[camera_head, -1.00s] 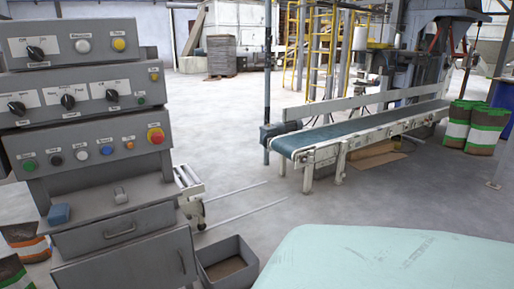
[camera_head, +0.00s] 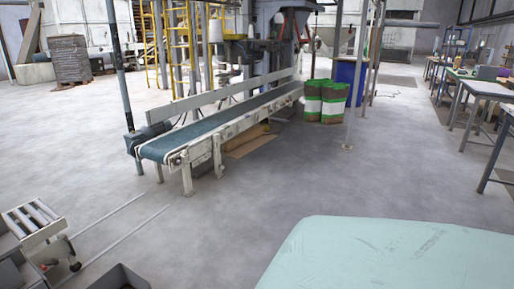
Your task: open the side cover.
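I cannot make out a side cover in this view. The pellet bagging machine seems to be the tall grey frame (camera_head: 291,38) at the top middle, behind the conveyor's far end. The conveyor (camera_head: 205,136), with a teal belt, runs from the left middle up to that frame. My gripper is not in view. The pale green rounded surface (camera_head: 395,255) at the bottom right is part of my own body.
Green-and-white bags (camera_head: 326,102) and a blue bin (camera_head: 349,80) stand right of the conveyor. A post (camera_head: 362,80) stands beside them. Worktables (camera_head: 490,90) line the right. A small roller cart (camera_head: 35,222) and grey bin (camera_head: 120,278) are lower left. The middle floor is clear.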

